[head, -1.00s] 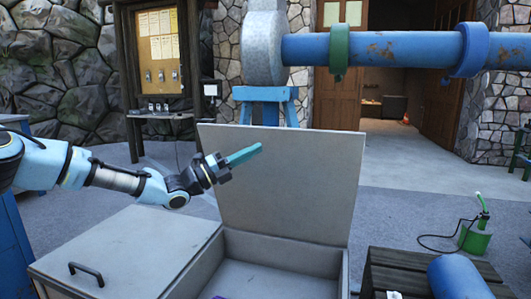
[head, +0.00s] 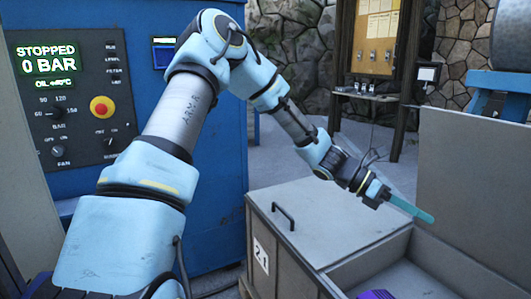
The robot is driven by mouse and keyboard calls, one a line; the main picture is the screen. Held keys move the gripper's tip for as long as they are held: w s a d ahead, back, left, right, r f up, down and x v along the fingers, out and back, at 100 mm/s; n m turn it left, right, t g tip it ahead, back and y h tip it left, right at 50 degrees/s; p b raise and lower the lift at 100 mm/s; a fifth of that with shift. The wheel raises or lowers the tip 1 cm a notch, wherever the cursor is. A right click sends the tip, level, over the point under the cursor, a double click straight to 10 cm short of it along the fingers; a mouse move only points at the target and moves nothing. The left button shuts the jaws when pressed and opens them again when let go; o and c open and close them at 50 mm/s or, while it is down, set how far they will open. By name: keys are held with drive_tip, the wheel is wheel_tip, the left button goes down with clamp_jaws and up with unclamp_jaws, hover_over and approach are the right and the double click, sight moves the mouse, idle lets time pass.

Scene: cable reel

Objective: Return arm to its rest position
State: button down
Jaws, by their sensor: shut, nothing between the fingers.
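My arm reaches up from the lower left and bends over to the right in the head view. My gripper (head: 408,209) is at its end, with teal fingers pressed together and nothing between them. It points to the right, above the open grey box (head: 365,262) and in front of that box's raised lid (head: 470,185). It looks clear of the box, though the exact gap is hard to judge.
A blue machine cabinet (head: 215,200) stands at the left, close behind my arm, its panel (head: 75,95) reading "STOPPED 0 BAR". A closed lid with a black handle (head: 283,216) covers the box's near-left part. A purple item (head: 376,294) shows inside. A notice board (head: 378,38) stands behind.

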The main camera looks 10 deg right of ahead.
drive_tip(key=w+a+f+m+t+y, duration=0.2)
drive_tip(key=w+a+m, duration=0.1)
drive_tip(key=a, duration=0.5)
drive_tip(key=w+a+f+m+t+y, duration=0.2)
drive_tip(key=a, duration=0.6)
drive_tip(key=w+a+f+m+t+y, duration=0.2)
drive_tip(key=w+a+m, duration=0.1)
drive_tip(key=a, duration=0.4)
drive_tip(key=a+r+m+t+y, duration=0.1)
drive_tip(key=a+m+t+y, duration=0.1)
drive_tip(key=a, duration=1)
drive_tip(key=a+r+m+t+y, duration=0.2)
drive_tip(key=a+m, duration=0.3)
drive_tip(key=a, duration=0.8)
drive_tip(key=shift+w+r+m+t+y, duration=0.3)
drive_tip(key=shift+w+t, duration=0.1)
drive_tip(key=shift+t, duration=0.1)
